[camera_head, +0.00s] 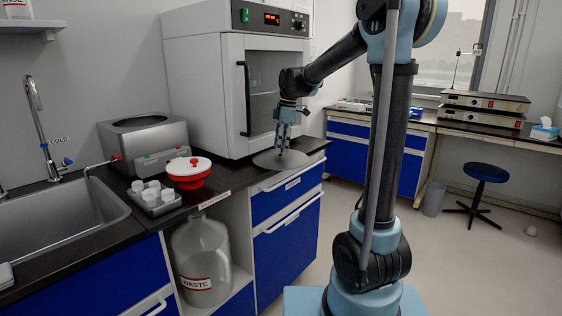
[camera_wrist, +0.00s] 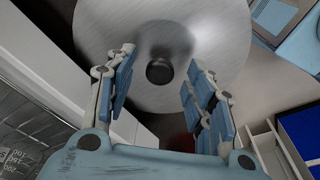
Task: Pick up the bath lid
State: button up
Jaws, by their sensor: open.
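My gripper (camera_head: 283,149) points down over the lid. In the wrist view my gripper (camera_wrist: 156,70) is open, with one finger on each side of the knob and a gap to both. I cannot tell how far the fingertips are above the lid. The steel water bath (camera_head: 145,135) stands open-topped beside the sink.
A white oven (camera_head: 205,95) stands close behind the lid. A waste jug (camera_head: 200,262) is in the shelf below.

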jog(key=shift+a+f, duration=0.1)
jog(key=shift+f, duration=0.45)
grip_shut()
jog(key=shift+r, duration=0.15)
